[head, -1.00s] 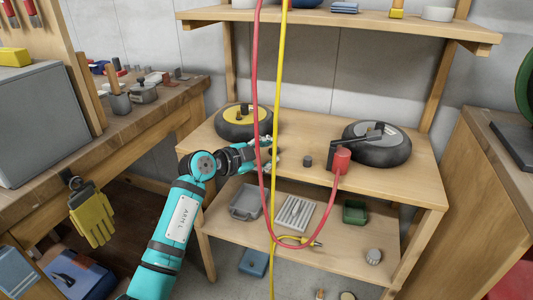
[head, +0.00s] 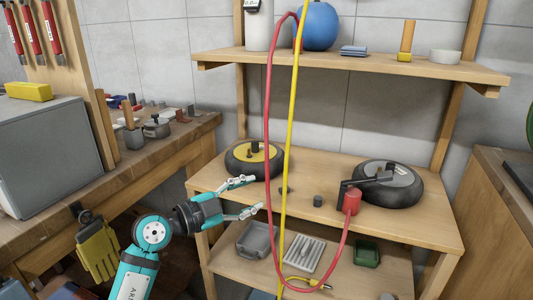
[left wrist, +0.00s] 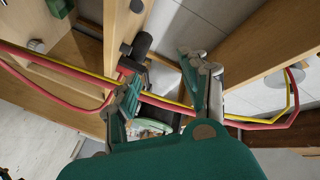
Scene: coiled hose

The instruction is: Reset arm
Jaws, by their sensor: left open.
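My left gripper (head: 250,196) is open and empty in front of the work table, its fingertips just left of the hanging hoses. The red hose (head: 268,110) hangs in a long loop from the upper shelf and rises to a red fitting (head: 351,201) on the table. The yellow hose (head: 289,130) hangs nearly straight beside it. In the left wrist view, the open fingers (left wrist: 165,78) show with the red hose (left wrist: 60,70) and yellow hose (left wrist: 80,74) running across behind them; contact cannot be told. My right gripper is not in view.
A yellow-hubbed wheel (head: 253,160) and a grey-hubbed wheel (head: 388,184) lie on the table. The upper shelf (head: 350,62) holds a blue ball (head: 319,26). A wooden bench (head: 150,160) stands left, with yellow gloves (head: 97,252) hanging from it.

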